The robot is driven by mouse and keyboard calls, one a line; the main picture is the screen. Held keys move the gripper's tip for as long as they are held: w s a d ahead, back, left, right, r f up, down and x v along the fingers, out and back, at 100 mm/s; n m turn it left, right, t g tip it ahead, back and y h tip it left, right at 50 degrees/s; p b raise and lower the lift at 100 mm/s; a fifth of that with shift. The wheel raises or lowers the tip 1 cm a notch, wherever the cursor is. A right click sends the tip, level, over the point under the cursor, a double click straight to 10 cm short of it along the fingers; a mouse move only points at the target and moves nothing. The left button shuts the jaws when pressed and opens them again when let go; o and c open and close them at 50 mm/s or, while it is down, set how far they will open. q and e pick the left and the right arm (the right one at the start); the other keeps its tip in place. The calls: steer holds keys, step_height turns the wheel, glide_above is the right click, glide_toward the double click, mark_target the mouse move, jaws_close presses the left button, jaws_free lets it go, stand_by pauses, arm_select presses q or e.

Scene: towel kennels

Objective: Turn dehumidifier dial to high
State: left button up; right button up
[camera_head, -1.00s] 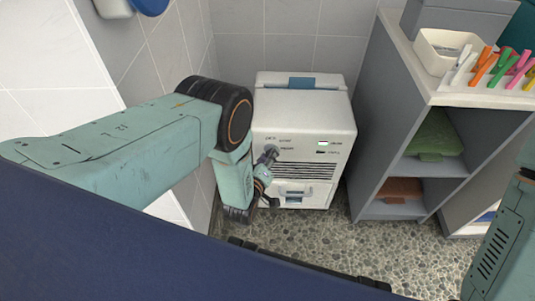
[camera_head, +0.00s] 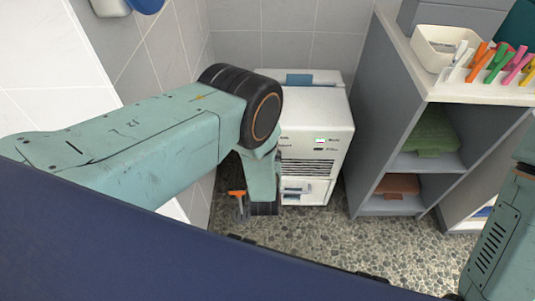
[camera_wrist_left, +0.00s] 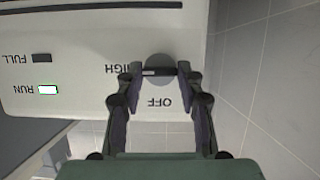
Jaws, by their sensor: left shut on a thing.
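The white dehumidifier (camera_head: 318,108) stands against the tiled wall in the head view. My left arm covers its dial and my left gripper there. In the left wrist view, which sees the panel upside down, my left gripper (camera_wrist_left: 160,76) has its two fingers on either side of the grey round dial (camera_wrist_left: 160,62) and is shut on it. A dark bar crosses the dial, with a light mark at its left end, towards the word HIGH. OFF is printed below the dial. The RUN light (camera_wrist_left: 47,90) is lit; FULL is dark. My right gripper is out of view.
A grey shelf unit (camera_head: 377,120) stands close to the right of the dehumidifier, with a green towel (camera_head: 432,132) and a brown one (camera_head: 398,185) inside. Coloured clips and a white bin (camera_head: 437,50) are on top. Pebbled floor lies in front.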

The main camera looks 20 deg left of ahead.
arm_select(q)
steer(key=shift+y, duration=0.3)
steer(key=o, duration=1.2)
steer(key=shift+c, duration=0.2)
steer(key=shift+r, duration=0.1)
step_height(320, 180, up, 10)
stand_by(0.5)
